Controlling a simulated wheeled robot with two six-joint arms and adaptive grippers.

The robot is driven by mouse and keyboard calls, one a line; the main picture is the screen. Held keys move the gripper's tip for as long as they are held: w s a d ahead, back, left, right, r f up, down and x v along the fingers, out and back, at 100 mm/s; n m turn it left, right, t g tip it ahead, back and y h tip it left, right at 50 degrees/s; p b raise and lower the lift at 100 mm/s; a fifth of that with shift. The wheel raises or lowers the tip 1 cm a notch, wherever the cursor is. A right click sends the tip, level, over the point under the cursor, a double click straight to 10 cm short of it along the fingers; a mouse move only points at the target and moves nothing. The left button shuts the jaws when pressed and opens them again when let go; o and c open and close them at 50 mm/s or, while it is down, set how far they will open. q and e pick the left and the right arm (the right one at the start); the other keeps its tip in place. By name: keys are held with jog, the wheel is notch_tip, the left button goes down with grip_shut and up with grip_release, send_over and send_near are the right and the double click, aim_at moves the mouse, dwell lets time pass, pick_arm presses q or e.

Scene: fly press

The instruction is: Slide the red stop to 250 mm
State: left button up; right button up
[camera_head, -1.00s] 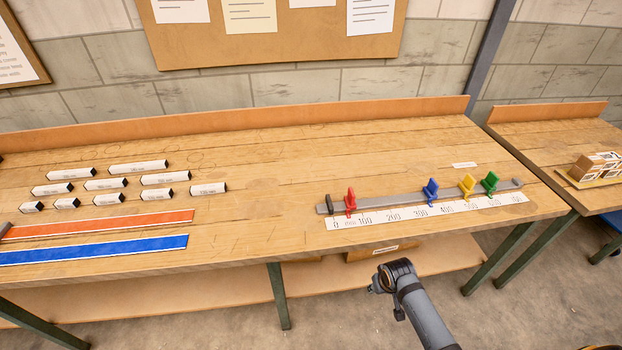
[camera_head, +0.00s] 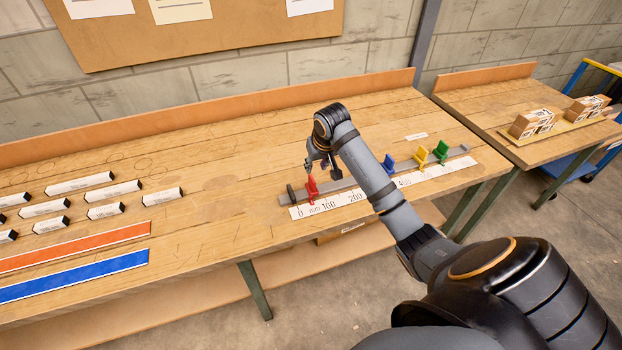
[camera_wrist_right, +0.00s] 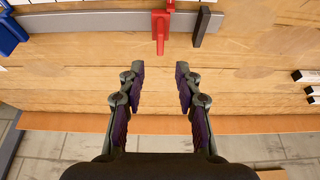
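The red stop (camera_head: 312,188) stands upright on the grey rail (camera_head: 345,184), above the scale (camera_head: 385,188) between its 0 and 100 marks. In the right wrist view the red stop (camera_wrist_right: 160,28) is at the top centre, just beyond the fingertips. My right gripper (camera_head: 322,166) hangs over the rail beside the red stop. In the wrist view that gripper (camera_wrist_right: 160,72) is open and empty, its fingers apart and not touching the stop. My left gripper is out of view.
A black end piece (camera_head: 291,193) stands left of the red stop. Blue (camera_head: 388,164), yellow (camera_head: 421,156) and green (camera_head: 441,151) stops stand farther right. My right arm hides part of the rail and scale. White blocks and coloured strips lie at left.

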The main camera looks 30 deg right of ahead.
aim_at(312, 178)
jog(key=x, duration=1)
jog(key=shift+w+f+p, duration=0.1)
jog(key=shift+f+p, duration=0.1)
jog(key=shift+p, duration=0.2)
jog(key=shift+c, duration=0.4)
grip_shut()
